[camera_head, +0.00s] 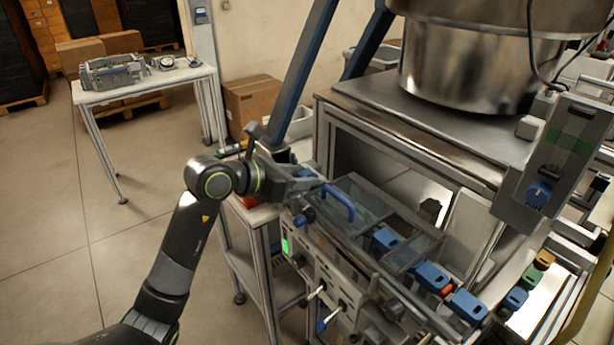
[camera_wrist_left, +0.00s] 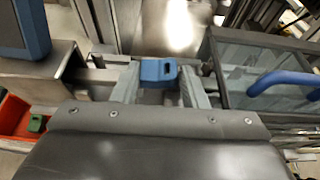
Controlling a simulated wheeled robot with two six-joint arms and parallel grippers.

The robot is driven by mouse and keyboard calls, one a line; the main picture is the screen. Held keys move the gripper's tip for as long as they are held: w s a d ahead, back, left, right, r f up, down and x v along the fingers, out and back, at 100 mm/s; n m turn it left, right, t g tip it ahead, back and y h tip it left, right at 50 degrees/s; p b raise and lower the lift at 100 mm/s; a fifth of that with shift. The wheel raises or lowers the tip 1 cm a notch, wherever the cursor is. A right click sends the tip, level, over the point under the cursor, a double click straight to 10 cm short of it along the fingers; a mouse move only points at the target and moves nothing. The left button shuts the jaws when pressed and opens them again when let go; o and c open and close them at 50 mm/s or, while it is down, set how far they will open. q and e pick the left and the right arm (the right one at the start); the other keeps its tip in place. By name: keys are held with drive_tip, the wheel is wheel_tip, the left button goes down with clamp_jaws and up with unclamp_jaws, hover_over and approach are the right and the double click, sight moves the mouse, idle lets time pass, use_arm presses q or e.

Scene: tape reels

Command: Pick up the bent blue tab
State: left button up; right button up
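A small blue tab (camera_wrist_left: 158,72) with a dark slot in its front shows in the left wrist view, between the tips of my left gripper (camera_wrist_left: 159,82). The fingers stand apart, one on each side of the tab; I cannot tell whether they touch it. In the head view my left gripper (camera_head: 318,186) reaches in from the left, low over the machine's left end, and hides that tab. Other blue tabs (camera_head: 432,277) sit in a row along the machine's front rail. My right gripper is not in view.
A clear lid with a curved blue handle (camera_head: 340,203) lies just right of my left gripper. A metal bowl (camera_head: 455,65) stands on the machine top. A red bin (camera_wrist_left: 14,118) is low at left in the wrist view. A side table (camera_head: 150,80) stands far left.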

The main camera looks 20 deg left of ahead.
use_arm(q)
drive_tip(key=c, duration=0.4)
drive_tip(key=shift+c, duration=0.2)
